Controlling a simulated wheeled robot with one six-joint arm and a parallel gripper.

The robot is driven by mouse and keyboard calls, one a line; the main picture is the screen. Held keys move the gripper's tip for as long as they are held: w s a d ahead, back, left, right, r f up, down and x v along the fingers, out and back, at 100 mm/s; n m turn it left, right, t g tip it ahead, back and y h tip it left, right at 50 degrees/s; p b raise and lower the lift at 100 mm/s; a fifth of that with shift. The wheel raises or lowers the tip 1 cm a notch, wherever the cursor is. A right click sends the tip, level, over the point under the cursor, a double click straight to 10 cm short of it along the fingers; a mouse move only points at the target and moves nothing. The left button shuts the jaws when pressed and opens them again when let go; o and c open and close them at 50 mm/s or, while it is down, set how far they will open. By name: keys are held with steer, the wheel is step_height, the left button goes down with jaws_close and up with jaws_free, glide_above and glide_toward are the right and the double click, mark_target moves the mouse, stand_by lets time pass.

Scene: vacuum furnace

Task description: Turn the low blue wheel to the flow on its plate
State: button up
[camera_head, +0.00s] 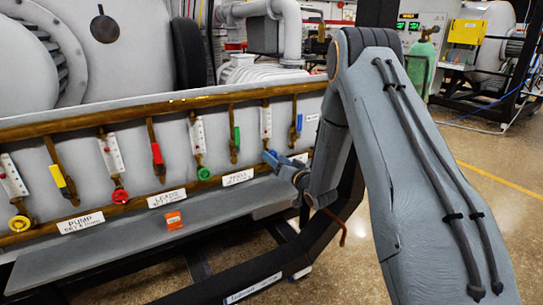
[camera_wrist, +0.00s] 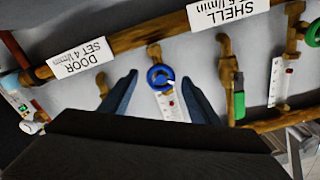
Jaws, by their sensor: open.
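The low blue wheel (camera_wrist: 160,77) shows in the wrist view, at the end of a white flow tube (camera_wrist: 172,107) with a scale. In that view a plate (camera_wrist: 80,58) reading DOOR, SET 4 l/min is left of it. My gripper (camera_wrist: 160,78) is open, with one dark blue finger on each side of the wheel and a visible gap beside each. I cannot tell whether the tips reach its depth. The float reading is too small to tell.
Yellow (camera_head: 19,223), red (camera_head: 119,196) and green (camera_head: 204,173) wheels line the panel's lower pipe to the left. Levers stand between the white tubes; the blue lever (camera_head: 298,122) is close above my gripper. A grey ledge (camera_head: 120,250) juts out below, with an orange tag (camera_head: 174,221).

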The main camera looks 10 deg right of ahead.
mark_target(272, 155)
steer(key=shift+x, duration=1.65)
steer(key=c, duration=1.1)
steer(key=shift+o, duration=0.2)
steer(key=n+b, duration=0.1)
steer(key=n, duration=0.3)
steer(key=shift+n+b, duration=0.35)
steer(key=shift+n, duration=0.05)
steer(key=n+b, duration=0.1)
steer(key=n, duration=0.3)
steer(key=shift+n+b, duration=0.4)
